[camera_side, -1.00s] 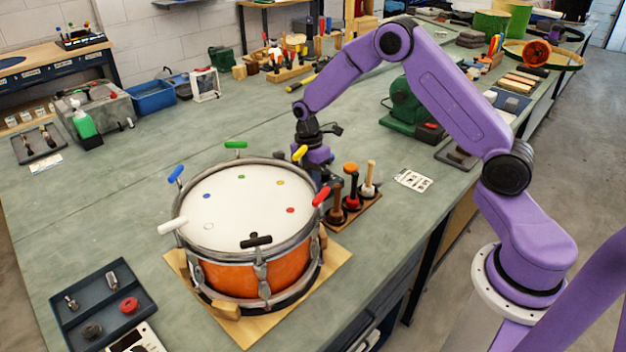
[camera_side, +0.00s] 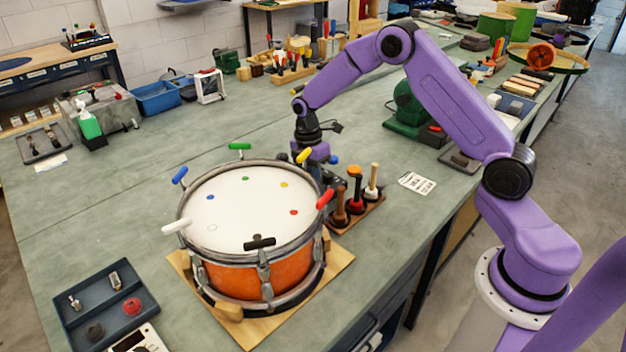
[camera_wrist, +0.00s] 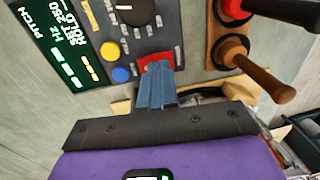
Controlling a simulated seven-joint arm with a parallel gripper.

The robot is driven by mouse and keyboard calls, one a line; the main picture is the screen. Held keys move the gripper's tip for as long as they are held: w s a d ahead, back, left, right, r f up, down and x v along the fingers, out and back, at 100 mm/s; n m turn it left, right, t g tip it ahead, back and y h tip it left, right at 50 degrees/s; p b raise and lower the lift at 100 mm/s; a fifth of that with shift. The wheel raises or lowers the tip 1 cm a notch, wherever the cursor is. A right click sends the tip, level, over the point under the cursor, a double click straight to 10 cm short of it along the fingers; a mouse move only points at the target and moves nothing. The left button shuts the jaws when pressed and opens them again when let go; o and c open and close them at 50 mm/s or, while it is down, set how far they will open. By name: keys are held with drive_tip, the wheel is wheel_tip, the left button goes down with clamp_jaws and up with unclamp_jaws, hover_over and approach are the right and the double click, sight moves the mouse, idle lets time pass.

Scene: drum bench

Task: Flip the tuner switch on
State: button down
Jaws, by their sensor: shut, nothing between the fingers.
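The tuner is a dark panel in the wrist view, with a lit green and yellow display (camera_wrist: 62,42), a black knob (camera_wrist: 135,10), and a yellow and a blue button (camera_wrist: 121,75). A red switch (camera_wrist: 163,60) sits at its lower edge. My gripper (camera_wrist: 157,72) is shut and empty, with its blue-grey fingertips right at the red switch and partly covering it. I cannot tell whether they touch it or which way it is set. In the side view my purple wrist (camera_side: 314,152) is behind the drum, and the tuner and fingertips are mostly hidden.
The orange drum (camera_side: 236,277) with coloured key handles stands in front of my wrist. A wooden rack (camera_side: 362,215) of upright mallets is close on the right. A dark tray (camera_side: 140,324) lies at front left. The bench's left middle is clear.

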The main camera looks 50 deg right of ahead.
wheel_tip(320, 180, up, 13)
drive_tip(key=s, duration=0.1)
drive_tip(key=shift+s+r, duration=0.2)
drive_tip(key=shift+s, duration=0.15)
drive_tip(key=s+a+r+m, duration=0.15)
drive_tip(key=s+a, duration=0.25)
drive_tip(key=s, duration=0.5)
drive_tip(key=s+a+r+m, duration=0.1)
drive_tip(key=s+a+r, duration=0.1)
drive_tip(key=s+a, duration=0.45)
drive_tip(key=s+d+f+m, duration=0.1)
drive_tip(key=s+d, duration=0.1)
drive_tip(key=s, duration=0.7)
drive_tip(key=s+d+m+t, duration=0.1)
drive_tip(key=s+m, duration=0.1)
drive_tip(key=s, duration=0.7)
drive_tip(key=shift+s+d+f+t, duration=0.25)
drive_tip(key=shift+d+f+t, duration=0.05)
drive_tip(key=shift+d+f, duration=0.1)
